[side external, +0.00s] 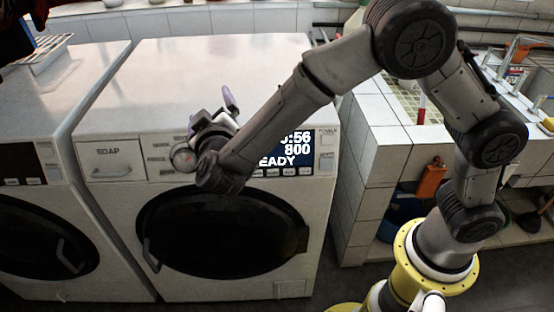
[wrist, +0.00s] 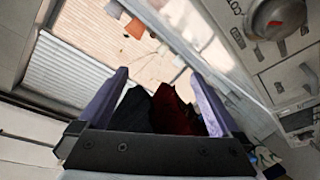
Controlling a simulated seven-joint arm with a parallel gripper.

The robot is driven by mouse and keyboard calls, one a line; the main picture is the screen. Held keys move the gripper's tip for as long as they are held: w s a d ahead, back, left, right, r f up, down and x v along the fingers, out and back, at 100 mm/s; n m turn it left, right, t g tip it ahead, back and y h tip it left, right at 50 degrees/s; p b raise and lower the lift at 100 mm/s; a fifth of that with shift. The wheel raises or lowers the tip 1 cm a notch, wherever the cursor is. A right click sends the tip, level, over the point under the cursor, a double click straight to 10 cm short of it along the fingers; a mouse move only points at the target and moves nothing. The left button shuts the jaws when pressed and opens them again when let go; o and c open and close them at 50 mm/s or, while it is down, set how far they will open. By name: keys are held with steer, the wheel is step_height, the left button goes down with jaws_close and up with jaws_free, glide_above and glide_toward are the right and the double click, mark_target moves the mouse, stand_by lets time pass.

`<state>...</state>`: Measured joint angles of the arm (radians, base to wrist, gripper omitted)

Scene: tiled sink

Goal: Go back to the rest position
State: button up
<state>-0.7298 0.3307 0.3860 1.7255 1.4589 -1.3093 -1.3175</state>
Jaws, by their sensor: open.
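My gripper (side external: 222,112) is raised in front of the control panel of the washing machine (side external: 214,58) in the side external view, with a purple finger pointing up. In the wrist view my gripper (wrist: 160,74) shows two purple fingers spread wide apart. Dark and deep red cloth (wrist: 172,108) appears between the fingers in that view; I cannot tell how far beyond them it lies. In the side external view, no cloth shows at the fingers.
The machine's round dark door (side external: 222,232) is below my gripper, and its soap drawer (side external: 112,158) is to the left. A second washer (side external: 40,110) stands at the left. A tiled sink counter (side external: 378,150) is at the right. The machine's top is clear.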

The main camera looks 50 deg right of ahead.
steer(key=s+d+r+t+y, duration=0.1)
steer(key=d+r+t+y, duration=0.15)
steer(key=d+r, duration=0.55)
steer(key=s+d+r+t+y, duration=0.1)
steer(key=s+d+r+y, duration=0.2)
steer(key=r, duration=0.9)
steer(key=s+d+n+y, duration=0.15)
steer(key=s+y, duration=0.25)
steer(key=s, duration=0.4)
steer(key=s+d+f+m+g, duration=0.2)
steer(key=s+f+g, duration=0.9)
steer(key=s+f, duration=0.8)
steer(key=shift+s+d+g, duration=0.35)
steer(key=shift+s+d, duration=0.05)
steer(key=shift+s, duration=0.4)
